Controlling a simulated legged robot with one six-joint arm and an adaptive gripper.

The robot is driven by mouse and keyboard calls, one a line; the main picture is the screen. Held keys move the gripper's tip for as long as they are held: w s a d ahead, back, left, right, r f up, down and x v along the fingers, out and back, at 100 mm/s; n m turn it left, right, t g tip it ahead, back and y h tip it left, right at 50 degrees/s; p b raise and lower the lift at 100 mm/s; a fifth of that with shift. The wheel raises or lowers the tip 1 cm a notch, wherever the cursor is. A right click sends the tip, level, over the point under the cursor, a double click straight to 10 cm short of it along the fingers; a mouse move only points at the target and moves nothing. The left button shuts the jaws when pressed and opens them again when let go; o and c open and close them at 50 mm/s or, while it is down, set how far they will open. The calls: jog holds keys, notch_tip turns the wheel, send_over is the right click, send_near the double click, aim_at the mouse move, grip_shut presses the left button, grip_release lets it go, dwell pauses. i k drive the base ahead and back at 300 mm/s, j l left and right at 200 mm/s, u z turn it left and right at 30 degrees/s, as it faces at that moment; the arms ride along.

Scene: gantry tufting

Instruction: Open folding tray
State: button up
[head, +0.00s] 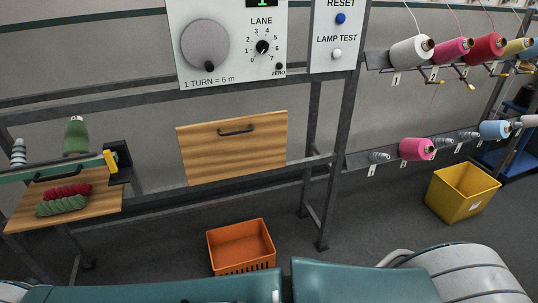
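A wooden panel with a black bar handle (236,131), which looks like the folding tray (231,158), hangs upright in the middle of the grey metal frame. It stands flat against the frame, folded up. My gripper is not in view, and nothing touches the panel or its handle.
Above it is a control panel (274,52) with a grey dial (205,45). An orange crate (240,247) and a yellow bin (462,191) stand on the floor. A wooden shelf (100,203) at left holds red and green yarn skeins. Thread cones (484,48) line the right racks.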

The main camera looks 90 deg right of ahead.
aim_at(222, 149)
jog(key=z, duration=2.85)
jog(key=i+l+z, duration=0.1)
jog(key=i+l, duration=0.45)
jog(key=l, duration=0.15)
